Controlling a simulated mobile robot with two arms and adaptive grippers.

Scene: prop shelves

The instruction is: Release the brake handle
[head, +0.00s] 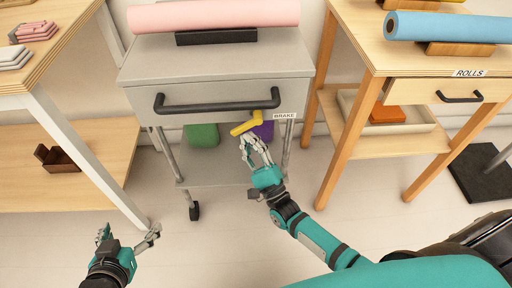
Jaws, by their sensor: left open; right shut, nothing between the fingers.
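The yellow brake handle (246,123) is on the front right of the grey cart (216,70), beside a white label (285,115) reading BRAKE. My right gripper (255,148) is shut and empty. Its fingertips are just below the handle in the picture; I cannot tell whether they touch it. My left gripper (129,233) is open and empty, low over the floor at the left, away from the cart.
The cart has a black push bar (217,106) and carries a pink roll (214,15). Green and purple items stand on its lower shelf. Wooden tables flank it; the right one has a ROLLS drawer (430,90) and a blue roll (450,27). Floor in front is clear.

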